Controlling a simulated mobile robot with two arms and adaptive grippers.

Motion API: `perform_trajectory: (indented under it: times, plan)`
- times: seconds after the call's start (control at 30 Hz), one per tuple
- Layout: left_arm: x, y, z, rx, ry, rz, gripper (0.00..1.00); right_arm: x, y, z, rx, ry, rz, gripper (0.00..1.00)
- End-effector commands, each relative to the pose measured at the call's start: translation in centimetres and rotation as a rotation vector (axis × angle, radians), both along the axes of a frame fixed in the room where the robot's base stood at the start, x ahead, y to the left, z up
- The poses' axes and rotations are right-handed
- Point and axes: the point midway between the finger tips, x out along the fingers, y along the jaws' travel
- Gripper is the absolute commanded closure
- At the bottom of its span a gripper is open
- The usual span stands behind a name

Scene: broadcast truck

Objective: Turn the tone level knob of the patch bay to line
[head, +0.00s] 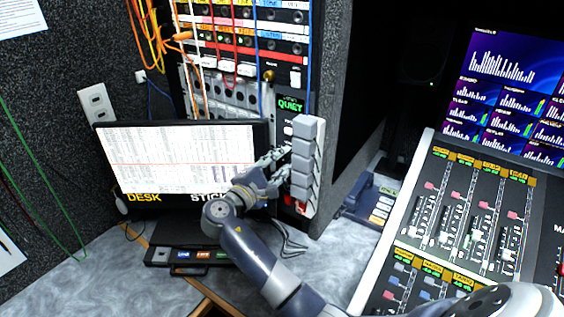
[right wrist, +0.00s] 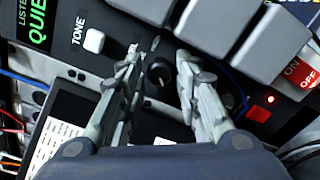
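The tone level knob (right wrist: 160,72) is a small round black knob on the dark panel in the right wrist view. A white button (right wrist: 95,40) beside the word TONE is to its left. My right gripper (right wrist: 160,66) is open, with one finger on each side of the knob and small gaps showing. The labels near the knob are too small to read, and I cannot tell which way it points. In the head view, my right gripper (head: 279,163) is at the panel below the green QUIET display (head: 291,105) and hides the knob. My left gripper is not in view.
A row of grey blocks (head: 304,165) stands close to the right of the gripper. A monitor (head: 185,160) is just left of it. The patch bay (head: 240,52) with hanging cables rises above. A red switch (right wrist: 262,108) is right of the knob. A mixing console (head: 470,215) is at right.

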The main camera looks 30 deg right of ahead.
Motion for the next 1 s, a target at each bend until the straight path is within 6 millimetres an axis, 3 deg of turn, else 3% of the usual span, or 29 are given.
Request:
perform_trajectory:
  times: [0.5,0.7,1.0]
  plan:
    - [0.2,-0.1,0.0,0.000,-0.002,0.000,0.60,-3.7,9.0,-0.1,0.003,0.001,0.001,0.69]
    - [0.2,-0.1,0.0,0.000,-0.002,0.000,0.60,-4.4,10.5,0.0,0.001,0.000,0.000,0.69]
    - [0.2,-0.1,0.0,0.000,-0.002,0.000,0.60,-4.4,10.6,0.0,0.000,0.000,-0.001,0.69]
